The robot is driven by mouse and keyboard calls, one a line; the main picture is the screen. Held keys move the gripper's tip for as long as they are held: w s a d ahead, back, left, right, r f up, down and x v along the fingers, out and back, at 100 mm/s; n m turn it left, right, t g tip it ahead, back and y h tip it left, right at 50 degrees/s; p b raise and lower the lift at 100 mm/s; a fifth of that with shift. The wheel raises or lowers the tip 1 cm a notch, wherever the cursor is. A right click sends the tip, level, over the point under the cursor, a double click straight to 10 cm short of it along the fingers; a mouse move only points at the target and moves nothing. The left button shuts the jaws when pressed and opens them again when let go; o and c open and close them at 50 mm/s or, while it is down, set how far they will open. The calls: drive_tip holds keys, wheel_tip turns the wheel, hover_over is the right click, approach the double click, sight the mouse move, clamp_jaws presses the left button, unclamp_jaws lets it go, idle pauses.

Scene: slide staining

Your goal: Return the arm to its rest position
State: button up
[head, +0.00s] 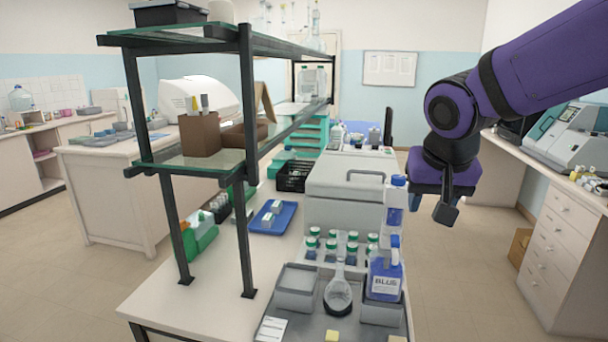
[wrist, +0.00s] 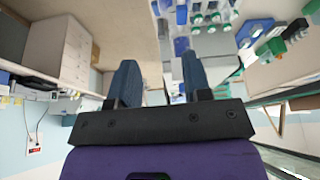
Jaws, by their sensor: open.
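My purple arm reaches in from the upper right of the head view. My gripper (head: 447,213) points down, in the air by the right edge of the bench, to the right of the blue-labelled bottle. In the wrist view my gripper (wrist: 158,85) shows two blue-grey fingers standing well apart. It is open, with nothing between the fingers. The bottle marked BLUE (head: 384,280) stands on the grey tray, below and left of my gripper.
The bench (head: 190,300) carries a glass shelf rack (head: 246,150), a large grey box (head: 345,185), green-capped jars (head: 330,245) and a blue tray (head: 290,222). A drawer cabinet (head: 565,235) stands at the right. Open floor (head: 470,290) lies between bench and cabinet.

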drive_tip(key=s+d+r+n, duration=0.1)
drive_tip(key=s+d, duration=0.2)
drive_tip(key=s, duration=0.5)
drive_tip(key=s+d+r+n+y, duration=0.1)
drive_tip(key=s+d, duration=0.3)
drive_tip(key=s, duration=0.3)
drive_tip(key=shift+s+r+t, duration=0.35)
drive_tip(key=shift+s+t, duration=0.05)
